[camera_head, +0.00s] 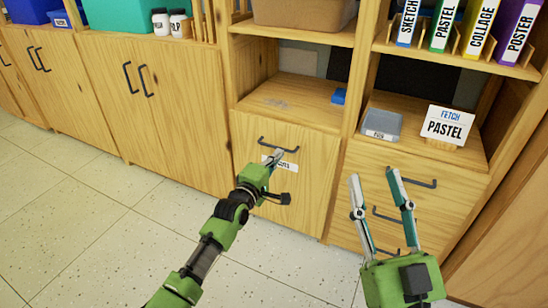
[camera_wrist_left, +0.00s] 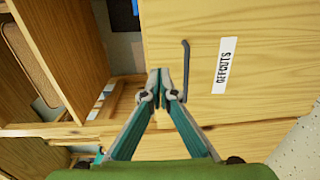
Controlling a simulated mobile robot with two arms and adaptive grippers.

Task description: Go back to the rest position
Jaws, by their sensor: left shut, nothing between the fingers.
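My left gripper (camera_head: 272,160) is in front of the cabinet door (camera_head: 300,195) that carries a white label and a dark bar handle (camera_head: 279,145). Its fingertips are close to the handle in the head view; I cannot tell whether they touch it. In the left wrist view the fingers of my left gripper (camera_wrist_left: 166,75) are together and empty, beside the handle (camera_wrist_left: 186,65) and the label reading OFFCUTS (camera_wrist_left: 225,65). My right gripper (camera_head: 375,180) is open and empty at the lower right, in front of the drawers (camera_head: 410,190).
A grey box (camera_head: 382,124) and a FETCH PASTEL sign (camera_head: 447,125) stand on the right shelf. Several labelled binders (camera_head: 478,30) stand higher up. The tiled floor (camera_head: 120,220) is clear at left.

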